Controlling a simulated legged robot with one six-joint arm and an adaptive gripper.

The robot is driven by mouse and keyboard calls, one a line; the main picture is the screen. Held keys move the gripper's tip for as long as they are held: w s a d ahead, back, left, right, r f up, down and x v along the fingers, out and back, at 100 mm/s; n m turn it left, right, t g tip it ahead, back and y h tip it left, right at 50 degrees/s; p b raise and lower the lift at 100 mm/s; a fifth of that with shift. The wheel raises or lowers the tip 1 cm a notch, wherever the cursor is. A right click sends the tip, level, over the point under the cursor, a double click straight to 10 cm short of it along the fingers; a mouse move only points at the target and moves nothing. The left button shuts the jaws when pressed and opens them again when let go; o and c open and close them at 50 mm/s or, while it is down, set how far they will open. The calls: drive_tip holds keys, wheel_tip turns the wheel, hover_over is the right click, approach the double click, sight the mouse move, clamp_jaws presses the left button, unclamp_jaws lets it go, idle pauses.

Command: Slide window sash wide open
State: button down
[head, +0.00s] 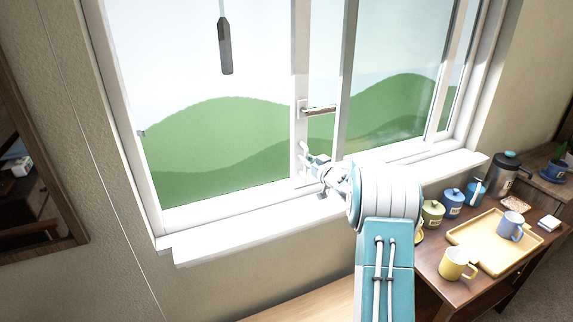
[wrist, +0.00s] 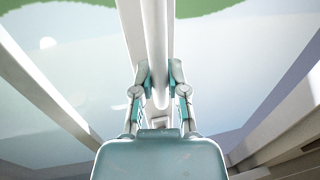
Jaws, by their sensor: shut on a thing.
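The window sash is white-framed, with its left stile (head: 300,70) near the middle of the window in the head view. A narrow strip of outside shows between its right stile (head: 447,80) and the right jamb. A white upright bar handle (wrist: 156,45) runs along the left stile in the wrist view. My gripper (head: 303,150) is at the lower part of this stile in the head view. In the wrist view my gripper (wrist: 159,84) has its two fingers on either side of the bar handle's lower end, shut on it. My arm hides part of the sill.
A dark pull (head: 225,47) hangs before the left pane. The side table (head: 452,262) at right holds a yellow tray (head: 488,236), mugs and canisters. The sill (head: 230,237) is clear at left.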

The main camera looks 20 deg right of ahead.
drive_tip(key=shift+d, duration=0.3)
drive_tip(key=shift+a, duration=0.35)
drive_tip(key=shift+d, duration=0.15)
drive_tip(key=c, duration=0.6)
unclamp_jaws()
drive_tip(key=shift+d, duration=0.1)
drive_tip(key=shift+c, duration=0.2)
drive_tip(key=shift+d, duration=0.15)
drive_tip(key=shift+s, duration=0.15)
drive_tip(key=s+d, duration=0.2)
drive_tip(key=s, duration=0.9)
drive_tip(key=shift+s+d, duration=0.15)
drive_tip(key=shift+d, duration=0.05)
